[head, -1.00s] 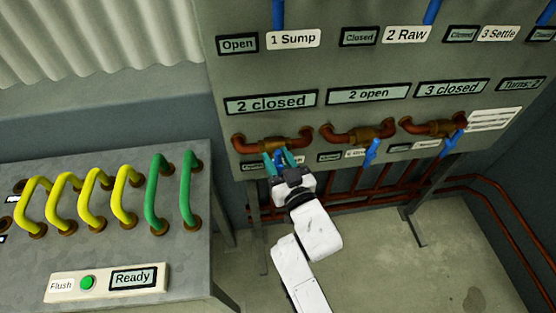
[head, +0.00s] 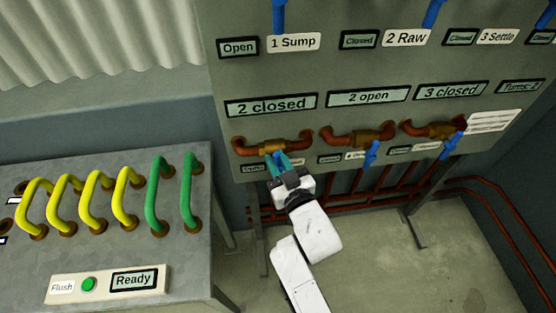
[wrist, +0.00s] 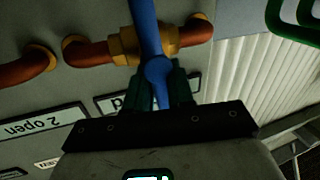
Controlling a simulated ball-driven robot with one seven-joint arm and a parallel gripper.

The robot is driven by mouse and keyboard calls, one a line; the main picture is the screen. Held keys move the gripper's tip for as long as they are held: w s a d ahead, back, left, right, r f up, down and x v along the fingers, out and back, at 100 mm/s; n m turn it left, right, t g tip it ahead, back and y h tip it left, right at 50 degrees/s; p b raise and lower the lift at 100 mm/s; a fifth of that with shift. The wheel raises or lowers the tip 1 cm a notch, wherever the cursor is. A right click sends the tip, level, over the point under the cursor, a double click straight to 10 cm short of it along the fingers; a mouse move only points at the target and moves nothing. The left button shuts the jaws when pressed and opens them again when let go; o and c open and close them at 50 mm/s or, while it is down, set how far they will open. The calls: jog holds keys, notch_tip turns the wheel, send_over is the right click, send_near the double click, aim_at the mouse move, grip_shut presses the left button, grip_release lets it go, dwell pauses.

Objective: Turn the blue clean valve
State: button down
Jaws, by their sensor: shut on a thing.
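A blue valve handle (head: 276,156) hangs from the brass valve body (head: 272,146) on copper pipe, under the "2 closed" display (head: 271,104). In the wrist view, the handle (wrist: 147,28) runs down across the brass body (wrist: 128,46) to my fingers. My gripper (head: 279,162) has teal fingers and is shut on this handle; its fingers (wrist: 160,88) hide the lower end. The label below this valve is mostly hidden, so I cannot read which valve it is.
Two more blue-handled valves (head: 371,153) (head: 451,146) stand to the right on the grey panel. Further blue handles hang along the top. A metal bench (head: 190,258) with yellow and green hoops is at left. Open floor lies below right.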

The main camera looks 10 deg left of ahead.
jog(key=n+h, duration=0.1)
jog(key=n, duration=0.2)
jog(key=a+n+h, duration=0.1)
jog(key=n, duration=0.2)
jog(key=f+n+g+h, duration=0.1)
jog(key=n, duration=0.2)
jog(key=shift+s+a+f, duration=0.1)
jog(key=shift+s+a, duration=0.15)
jog(key=shift+a, duration=0.05)
jog(key=shift+n, duration=0.4)
jog(key=c, duration=1.1)
grip_release()
jog(key=p+v, duration=0.1)
jog(key=v, duration=0.9)
jog(key=shift+s+d, duration=0.15)
jog(key=shift+s, duration=0.25)
